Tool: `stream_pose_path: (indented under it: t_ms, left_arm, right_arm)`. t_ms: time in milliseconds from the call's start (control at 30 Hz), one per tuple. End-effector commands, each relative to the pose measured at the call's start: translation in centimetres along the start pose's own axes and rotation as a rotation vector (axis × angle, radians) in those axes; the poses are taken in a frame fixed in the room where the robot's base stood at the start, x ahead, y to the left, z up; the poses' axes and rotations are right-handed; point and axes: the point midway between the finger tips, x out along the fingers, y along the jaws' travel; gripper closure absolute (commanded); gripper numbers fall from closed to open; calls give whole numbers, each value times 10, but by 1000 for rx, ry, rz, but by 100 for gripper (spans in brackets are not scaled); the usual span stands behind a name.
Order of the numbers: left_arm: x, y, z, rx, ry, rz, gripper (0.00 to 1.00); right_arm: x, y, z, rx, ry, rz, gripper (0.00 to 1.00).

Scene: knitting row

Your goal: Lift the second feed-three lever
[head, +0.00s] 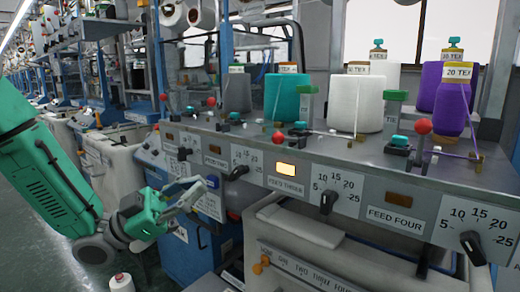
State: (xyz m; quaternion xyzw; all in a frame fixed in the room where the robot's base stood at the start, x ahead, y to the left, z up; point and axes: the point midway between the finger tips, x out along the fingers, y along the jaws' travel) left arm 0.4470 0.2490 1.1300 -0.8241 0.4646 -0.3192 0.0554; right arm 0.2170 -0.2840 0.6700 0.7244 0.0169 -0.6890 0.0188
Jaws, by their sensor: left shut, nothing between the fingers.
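The feed-three plate (286,187) is on the machine's front panel, under a lit amber lamp (285,169). A black pointer knob (328,202) sits to its right on a 5-to-25 scale. A lever with a red ball (278,137) stands on the shelf above the lamp. Another red-ball lever (424,126) stands farther right, above the feed-four plate (395,219). I cannot tell from the labels which lever counts as second. My left gripper (202,188) is shut and empty, left of and below the feed-three plate, apart from the red-ball levers. My right gripper is not in view.
Grey, teal, white and purple yarn cones (286,97) stand along the shelf (230,125), with threads running to small guides. A white bin (300,235) juts out below the panel. A small white cone (122,283) is low at left, near open floor.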

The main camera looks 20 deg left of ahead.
Motion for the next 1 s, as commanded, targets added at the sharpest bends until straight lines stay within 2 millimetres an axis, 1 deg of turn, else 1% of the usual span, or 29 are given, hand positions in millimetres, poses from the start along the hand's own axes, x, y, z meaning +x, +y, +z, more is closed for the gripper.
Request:
stream_pose_path:
  t_ms: [100, 200, 367, 467, 800, 1000]
  left_arm:
    - [-4, -2, 1, -2, 1, -5, 100]
    - [-4, -2, 1, -3, 0, -5, 100]
    - [3, -2, 1, -3, -1, -3, 100]
    - [18, -1, 1, -2, -1, -1, 100]
    - [89, -1, 1, -3, -2, 0, 100]
    - [120, -3, 1, -4, -1, -5, 100]
  right_arm:
    - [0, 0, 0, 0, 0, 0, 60]
    - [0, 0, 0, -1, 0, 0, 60]
    - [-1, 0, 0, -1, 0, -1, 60]
    - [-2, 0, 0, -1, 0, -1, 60]
    - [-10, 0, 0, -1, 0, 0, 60]
    - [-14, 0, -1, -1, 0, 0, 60]
